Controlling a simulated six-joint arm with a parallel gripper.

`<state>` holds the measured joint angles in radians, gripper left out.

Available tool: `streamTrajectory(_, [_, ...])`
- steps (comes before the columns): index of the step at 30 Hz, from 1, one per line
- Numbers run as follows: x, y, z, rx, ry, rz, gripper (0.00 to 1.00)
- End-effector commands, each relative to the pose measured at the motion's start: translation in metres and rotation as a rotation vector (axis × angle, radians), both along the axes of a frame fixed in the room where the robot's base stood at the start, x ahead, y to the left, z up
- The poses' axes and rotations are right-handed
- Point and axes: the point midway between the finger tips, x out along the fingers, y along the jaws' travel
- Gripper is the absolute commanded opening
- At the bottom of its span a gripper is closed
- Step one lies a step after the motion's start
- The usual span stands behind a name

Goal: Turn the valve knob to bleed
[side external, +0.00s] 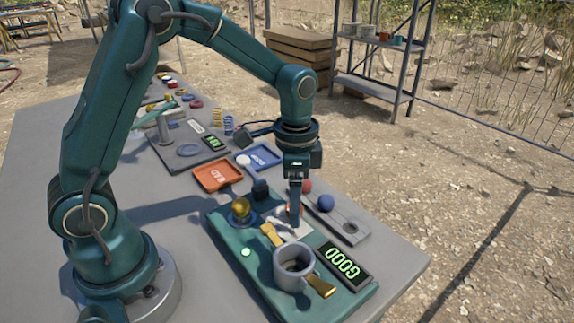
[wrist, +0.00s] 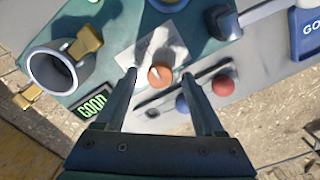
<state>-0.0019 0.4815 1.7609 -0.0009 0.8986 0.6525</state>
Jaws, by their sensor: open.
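The valve knob (wrist: 159,77) is a small round orange knob with a pale mark on top. It sits on a white plate (wrist: 150,50) on the green panel (side external: 262,282). Any lettering on the plate is not readable. My gripper (wrist: 160,76) is open and points down, with one finger on each side of the knob in the wrist view. I cannot tell whether the fingers touch it. In the side view my gripper (side external: 295,222) stands over the plate (side external: 290,229), and its fingers hide most of the knob.
A grey cup-like tank (side external: 290,272) with yellow handles stands close to the plate. A display (side external: 345,265) reads GOOD. A yellow dome (side external: 241,209) is on the panel. A rail beside it holds a red ball (wrist: 222,86) and a blue ball (wrist: 182,104). An orange tray (side external: 218,174) lies behind.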

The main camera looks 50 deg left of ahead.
Motion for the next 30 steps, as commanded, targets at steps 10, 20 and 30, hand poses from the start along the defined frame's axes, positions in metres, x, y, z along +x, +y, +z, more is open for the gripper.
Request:
streamTrajectory(10, [-0.0001, -0.0001, 0.0004, 0.000, 0.000, 0.000, 0.00])
streamTrajectory(20, [-0.0001, -0.0001, 0.0005, 0.001, 0.001, 0.070, 0.00])
streamTrajectory(30, [-0.0001, 0.0000, 0.0005, 0.000, 0.001, 0.328, 0.00])
